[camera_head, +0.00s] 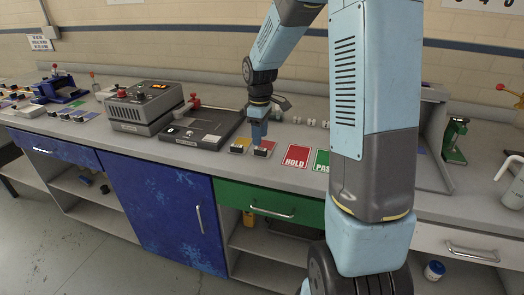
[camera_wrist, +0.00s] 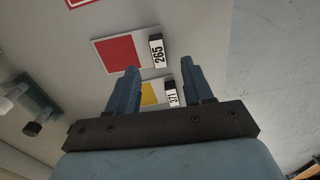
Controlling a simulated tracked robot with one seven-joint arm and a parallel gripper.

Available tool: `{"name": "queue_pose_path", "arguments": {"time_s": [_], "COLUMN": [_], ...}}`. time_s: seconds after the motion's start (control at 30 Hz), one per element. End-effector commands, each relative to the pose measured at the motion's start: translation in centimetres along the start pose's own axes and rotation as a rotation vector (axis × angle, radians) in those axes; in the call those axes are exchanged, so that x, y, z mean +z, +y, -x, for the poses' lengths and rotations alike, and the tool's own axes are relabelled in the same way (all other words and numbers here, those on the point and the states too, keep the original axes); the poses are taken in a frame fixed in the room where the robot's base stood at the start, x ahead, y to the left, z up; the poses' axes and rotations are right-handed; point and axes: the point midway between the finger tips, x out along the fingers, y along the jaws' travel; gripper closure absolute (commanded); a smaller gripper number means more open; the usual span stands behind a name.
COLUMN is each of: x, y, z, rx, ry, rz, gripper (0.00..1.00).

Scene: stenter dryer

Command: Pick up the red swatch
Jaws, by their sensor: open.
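The red swatch (camera_wrist: 118,54) lies flat on the grey worktop in the wrist view, with a black and white block marked 265 (camera_wrist: 158,51) at its right edge. In the head view the red swatch (camera_head: 268,148) is partly hidden by my gripper (camera_head: 258,141). My gripper (camera_wrist: 157,67) is open and empty, its fingertips pointing towards the 265 block. A smaller-looking yellow swatch (camera_wrist: 149,94) with a block marked 371 (camera_wrist: 171,93) shows between the fingers. I cannot tell the exact height of the fingertips above the worktop.
In the head view, a red HOLD card (camera_head: 297,156) and a green PASS card (camera_head: 322,160) lie right of the red swatch. The yellow swatch (camera_head: 239,146) lies to its left. A dark flat device (camera_head: 203,128) and a grey control box (camera_head: 144,105) stand further left.

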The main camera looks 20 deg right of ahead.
Motion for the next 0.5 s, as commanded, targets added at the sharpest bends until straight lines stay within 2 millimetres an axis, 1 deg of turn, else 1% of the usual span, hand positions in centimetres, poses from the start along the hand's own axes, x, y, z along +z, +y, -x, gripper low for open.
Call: {"name": "queue_pose_path", "arguments": {"time_s": [0.2,0.5], "x": [0.0,0.0], "y": [0.0,0.3], "z": [-1.2,-5.0], "rx": [-0.001,-0.002], "ry": [-0.001,-0.001], "rz": [0.001,0.001], "gripper": [0.49,0.49]}}
